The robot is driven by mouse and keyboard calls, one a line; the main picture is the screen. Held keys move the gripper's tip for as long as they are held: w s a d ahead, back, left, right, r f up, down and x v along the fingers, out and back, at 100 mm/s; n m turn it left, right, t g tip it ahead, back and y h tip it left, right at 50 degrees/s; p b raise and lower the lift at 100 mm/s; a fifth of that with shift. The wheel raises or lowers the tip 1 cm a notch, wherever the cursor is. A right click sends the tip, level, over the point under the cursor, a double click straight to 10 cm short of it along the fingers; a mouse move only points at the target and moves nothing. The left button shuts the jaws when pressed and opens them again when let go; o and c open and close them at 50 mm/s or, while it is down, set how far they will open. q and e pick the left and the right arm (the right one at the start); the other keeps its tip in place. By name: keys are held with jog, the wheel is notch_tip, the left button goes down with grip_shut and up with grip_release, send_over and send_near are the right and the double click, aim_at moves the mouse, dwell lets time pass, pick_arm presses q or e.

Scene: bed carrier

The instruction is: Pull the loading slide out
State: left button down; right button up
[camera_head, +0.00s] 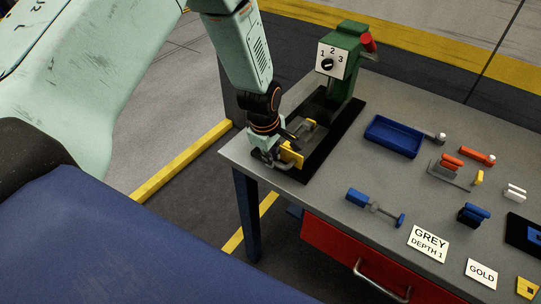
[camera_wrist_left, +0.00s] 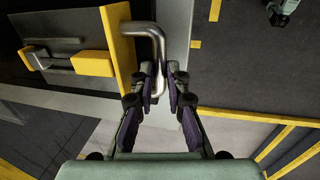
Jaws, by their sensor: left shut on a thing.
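The loading slide shows as a yellow front plate (camera_head: 291,155) at the near end of the black base of the green machine (camera_head: 346,65). In the left wrist view the yellow plate (camera_wrist_left: 118,55) carries a bent metal handle (camera_wrist_left: 155,40). My left gripper (camera_head: 268,156) is at the front of the slide. In the left wrist view its fingers (camera_wrist_left: 163,82) are shut on the handle, which runs down between them. My right gripper is not in view.
The grey table (camera_head: 300,205) holds a blue tray (camera_head: 394,136), a blue clamp-like tool (camera_head: 375,207), red-handled parts and label cards (camera_head: 429,243). A red drawer (camera_head: 345,250) is below. The table's left edge is close to my gripper, with open floor beyond.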

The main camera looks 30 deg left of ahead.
pick_arm(q)
jog(key=shift+s+f, duration=0.1)
jog(key=shift+f, duration=0.05)
jog(key=c, duration=1.3)
grip_release()
jog(key=shift+w, duration=0.2)
jog(key=shift+c, duration=0.2)
jog(key=shift+r, duration=0.2)
notch_tip(320, 180, up, 12)
jog(key=s, duration=0.2)
jog(key=shift+s+f, duration=0.15)
jog(key=shift+f, duration=0.1)
jog(key=shift+s+a, duration=0.1)
jog(key=shift+a, duration=0.05)
